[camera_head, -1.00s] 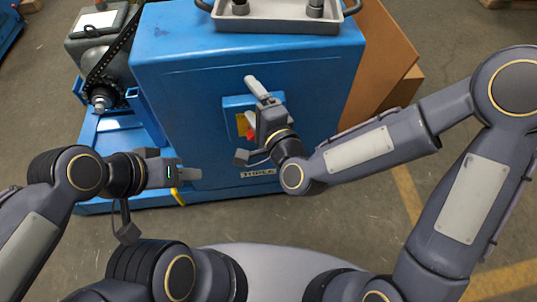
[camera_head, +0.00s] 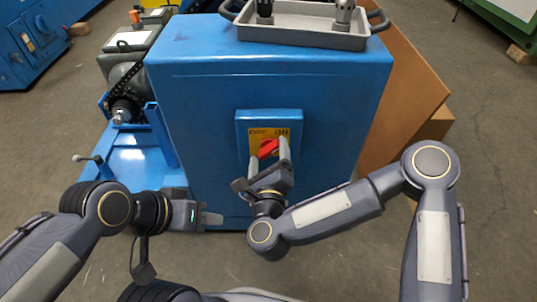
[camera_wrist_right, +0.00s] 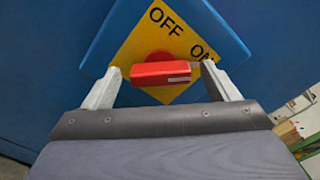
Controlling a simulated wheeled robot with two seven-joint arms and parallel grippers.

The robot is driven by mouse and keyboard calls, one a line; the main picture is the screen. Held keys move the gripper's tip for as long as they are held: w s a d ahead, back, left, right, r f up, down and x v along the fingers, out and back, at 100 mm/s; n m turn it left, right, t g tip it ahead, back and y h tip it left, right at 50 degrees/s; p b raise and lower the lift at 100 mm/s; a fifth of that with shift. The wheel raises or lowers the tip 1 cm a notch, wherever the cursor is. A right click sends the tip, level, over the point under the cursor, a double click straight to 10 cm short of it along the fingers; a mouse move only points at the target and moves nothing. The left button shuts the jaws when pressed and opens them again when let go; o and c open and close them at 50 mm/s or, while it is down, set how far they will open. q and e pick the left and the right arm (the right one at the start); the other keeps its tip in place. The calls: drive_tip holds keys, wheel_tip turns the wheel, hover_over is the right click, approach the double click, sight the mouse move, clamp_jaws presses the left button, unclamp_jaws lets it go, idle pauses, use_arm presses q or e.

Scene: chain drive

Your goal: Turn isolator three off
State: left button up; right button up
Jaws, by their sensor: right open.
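The isolator (camera_head: 270,123) is a blue box on the front of the blue cabinet, with a yellow plate lettered OFF and ON. Its red handle (camera_head: 268,149) slants up to the right in the head view. In the right wrist view the red handle (camera_wrist_right: 161,74) lies across the picture, its white-marked end towards ON. My right gripper (camera_head: 269,161) is open, with one finger on each side of the handle; I cannot tell whether they touch it. My left gripper (camera_head: 211,218) is low at the cabinet's left front, side-on, apart from the isolator; its jaw opening is unclear.
A grey tray (camera_head: 300,37) with two dark-topped items stands on the blue cabinet (camera_head: 200,100). A chain-driven machine (camera_head: 122,85) is at the left. A brown board (camera_head: 408,95) leans at the right.

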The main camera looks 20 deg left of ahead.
drive_tip(key=shift+w+a, duration=0.15)
drive_tip(key=shift+w, duration=0.4)
drive_tip(key=c, duration=1)
